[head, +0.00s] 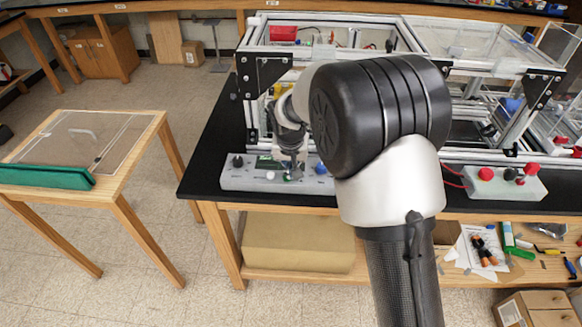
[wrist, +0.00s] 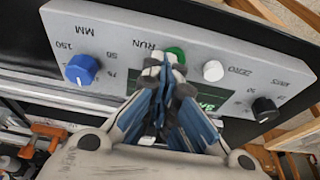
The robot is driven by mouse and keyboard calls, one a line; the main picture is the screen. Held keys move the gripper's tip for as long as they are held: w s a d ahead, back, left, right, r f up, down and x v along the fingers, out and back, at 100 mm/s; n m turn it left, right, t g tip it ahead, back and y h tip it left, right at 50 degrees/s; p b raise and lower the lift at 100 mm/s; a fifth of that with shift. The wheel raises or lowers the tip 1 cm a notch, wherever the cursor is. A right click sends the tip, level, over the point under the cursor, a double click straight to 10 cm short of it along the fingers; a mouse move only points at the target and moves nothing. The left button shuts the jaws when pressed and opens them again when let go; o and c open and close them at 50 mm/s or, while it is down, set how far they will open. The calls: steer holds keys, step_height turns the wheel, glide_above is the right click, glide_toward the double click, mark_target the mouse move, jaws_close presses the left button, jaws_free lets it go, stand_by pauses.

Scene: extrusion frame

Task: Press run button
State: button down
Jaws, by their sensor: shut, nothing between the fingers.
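A grey control box (head: 230,179) sits at the front left of the black-topped bench. In the wrist view the box (wrist: 118,38) appears upside down, with the label RUN beside a green button (wrist: 176,53). My gripper (head: 292,177) is shut and empty over the box. In the wrist view its fingertips (wrist: 163,66) are right at the green button and cover part of it. I cannot tell whether they touch it. A green display on the box is partly hidden behind the fingers.
The box also carries a blue knob (wrist: 82,69), a white knob (wrist: 213,70) and a black knob (wrist: 264,108). An aluminium extrusion frame (head: 330,19) stands behind. A second box with red buttons (head: 486,174) is at right. A wooden table (head: 140,127) stands at left.

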steer(key=p+v, duration=0.1)
steer(key=v, duration=0.1)
steer(key=w+p+v, duration=0.1)
steer(key=p+v, duration=0.1)
steer(key=v, duration=0.1)
steer(key=shift+r, duration=0.3)
step_height(320, 180, up, 8)
steer(key=p, duration=0.2)
glide_above(291, 185)
steer(key=s+d+r, duration=1)
steer(key=s+r, duration=0.1)
steer(key=s, duration=0.3)
steer(key=s+d, duration=0.2)
steer(key=s, duration=0.7)
steer(key=s+d+t, duration=0.1)
steer(key=s+d, duration=0.2)
steer(key=s, duration=0.6)
steer(key=shift+s+f, duration=0.35)
steer(key=shift+f, duration=0.1)
